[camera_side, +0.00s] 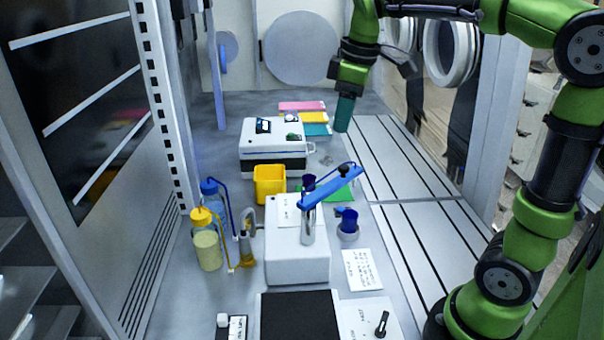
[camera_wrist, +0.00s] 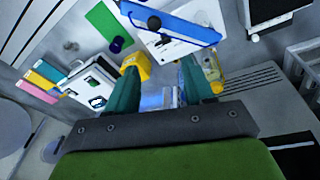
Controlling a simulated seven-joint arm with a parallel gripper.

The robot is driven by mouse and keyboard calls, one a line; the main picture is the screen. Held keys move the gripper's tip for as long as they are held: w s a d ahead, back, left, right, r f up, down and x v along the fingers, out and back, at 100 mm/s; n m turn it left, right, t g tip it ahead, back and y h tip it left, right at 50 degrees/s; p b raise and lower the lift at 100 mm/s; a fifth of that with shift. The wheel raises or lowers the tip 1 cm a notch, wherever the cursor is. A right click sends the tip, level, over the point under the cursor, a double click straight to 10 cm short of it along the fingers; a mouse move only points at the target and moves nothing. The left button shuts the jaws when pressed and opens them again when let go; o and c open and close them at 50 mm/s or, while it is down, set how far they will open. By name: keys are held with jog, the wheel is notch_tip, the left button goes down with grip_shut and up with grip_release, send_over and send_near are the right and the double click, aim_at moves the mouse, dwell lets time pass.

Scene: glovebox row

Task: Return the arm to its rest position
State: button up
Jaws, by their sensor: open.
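My green arm rises at the right of the side view and reaches across the top. My gripper (camera_side: 345,112) hangs above the floor of the box, right of the white instrument with the black base (camera_side: 272,145). In the wrist view my gripper (camera_wrist: 165,85) shows two dark green fingers spread apart, with nothing held between them. The fingers touch nothing that I can see. In the side view one finger largely hides the other.
A white device with a blue arm (camera_side: 330,186) stands mid-floor. A yellow bin (camera_side: 270,184) and capped bottles (camera_side: 207,248) stand left of it. Pink, yellow and teal cards lie behind the instrument. Slotted panels (camera_side: 405,165) on the right are clear. A black plate (camera_side: 299,315) lies in front.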

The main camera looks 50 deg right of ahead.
jog(key=s+a+f+m+t+y, duration=0.1)
jog(key=s+a+f+m+t, duration=0.1)
jog(key=s+a+f+m, duration=0.1)
jog(key=s+a+f+m+t+y, duration=0.1)
jog(key=s+a+f+m+t, duration=0.2)
jog(key=s+a+m, duration=0.3)
jog(key=s+f, duration=0.1)
jog(key=s, duration=0.1)
jog(key=shift+s+a, duration=0.15)
jog(key=shift+s, duration=0.15)
